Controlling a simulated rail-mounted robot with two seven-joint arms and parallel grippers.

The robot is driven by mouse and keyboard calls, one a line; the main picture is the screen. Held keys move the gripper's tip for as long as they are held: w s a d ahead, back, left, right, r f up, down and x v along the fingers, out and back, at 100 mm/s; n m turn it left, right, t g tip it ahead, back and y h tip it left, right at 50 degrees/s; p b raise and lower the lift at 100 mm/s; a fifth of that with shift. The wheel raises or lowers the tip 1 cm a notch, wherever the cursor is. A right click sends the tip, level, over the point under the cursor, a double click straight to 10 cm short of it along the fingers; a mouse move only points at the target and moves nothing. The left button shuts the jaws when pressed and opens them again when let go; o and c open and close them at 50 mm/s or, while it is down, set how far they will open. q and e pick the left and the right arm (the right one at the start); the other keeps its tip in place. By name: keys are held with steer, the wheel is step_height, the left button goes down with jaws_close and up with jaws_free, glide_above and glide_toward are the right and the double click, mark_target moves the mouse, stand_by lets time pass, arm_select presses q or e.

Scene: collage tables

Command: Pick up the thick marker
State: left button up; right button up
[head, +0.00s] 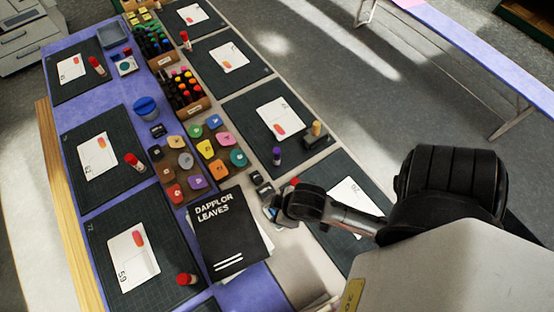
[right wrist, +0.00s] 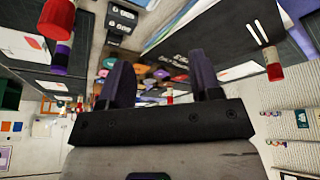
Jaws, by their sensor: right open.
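Several short, thick marker-like sticks stand on the table; I cannot tell which is the thick marker. A purple one (head: 277,156) and a tan one (head: 315,130) stand on or beside a dark mat. Red-capped ones stand on other mats, such as at the left (head: 134,162) and front (head: 186,279). My right gripper (head: 270,207) is just right of the black book, low over the table. In the right wrist view its two fingers (right wrist: 165,85) are apart with nothing between them. A purple stick (right wrist: 61,57) shows left of them. My left gripper is out of view.
A black book (head: 231,231) lies on papers beside the right gripper. Boxes of markers (head: 188,109), colored stamps (head: 206,148) and a blue-lidded pot (head: 146,107) fill the table's middle. Dark mats with cards line both sides.

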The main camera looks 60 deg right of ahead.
steer(key=w+d+r+n+t+h+b, duration=0.3)
steer(key=w+d+r+t+h, duration=0.5)
steer(key=w+d+r, duration=0.95)
steer(key=w+a+r+n+t+y+p, duration=0.1)
steer(key=w+a+r+n+t+y, duration=0.15)
steer(key=r+n+t+y, duration=0.45)
steer(key=w+a+r+n+t+y, duration=0.2)
steer(key=w+r+n+t+y, duration=0.25)
steer(key=n, duration=0.45)
steer(key=n+g+h, duration=0.4)
steer(key=n+g, duration=0.5)
steer(key=g, duration=1.5)
glide_above(277, 150)
step_height(277, 150, down, 24)
steer(key=shift+y, duration=0.25)
step_height(277, 150, down, 7)
steer(key=shift+w+b, duration=0.15)
steer(key=shift+b, duration=0.25)
steer(key=shift+f, duration=0.95)
step_height(277, 150, down, 4)
steer(key=shift+f+b, duration=0.15)
steer(key=shift+b, duration=0.15)
